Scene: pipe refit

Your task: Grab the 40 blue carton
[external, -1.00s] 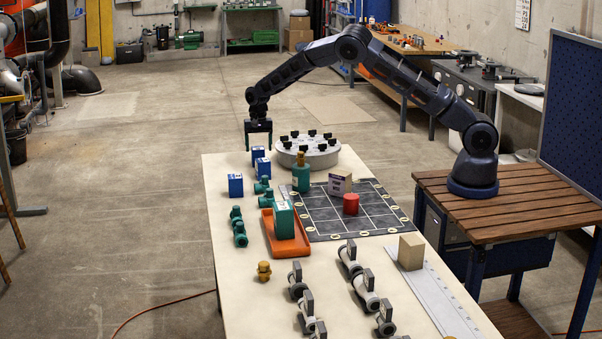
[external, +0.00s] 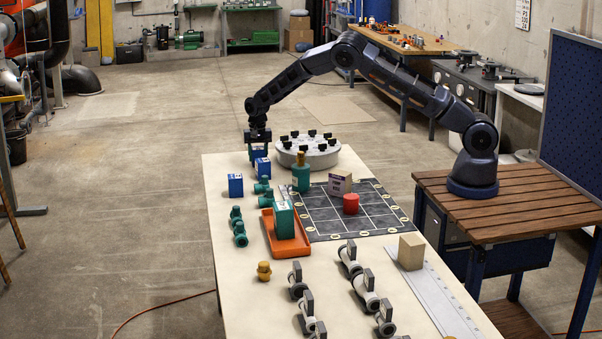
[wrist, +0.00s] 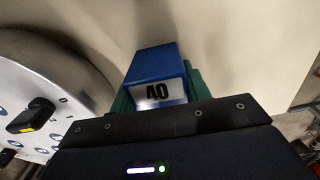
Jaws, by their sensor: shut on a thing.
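The blue carton (wrist: 156,72) marked "40" on its white label shows in the wrist view, between the green fingers of my gripper (wrist: 158,94). In the external view my gripper (external: 258,148) points down at the far left of the table, shut on this blue carton (external: 257,155), which is mostly covered by the fingers. The carton is at table level; I cannot tell whether it touches the top. Two other blue cartons stand nearer the camera, one just in front (external: 262,167) and one further left (external: 235,185). Their numbers are too small to read.
A round grey turntable (external: 322,158) with black knobs stands right of my gripper. A dark grid mat (external: 325,215) covers the middle.

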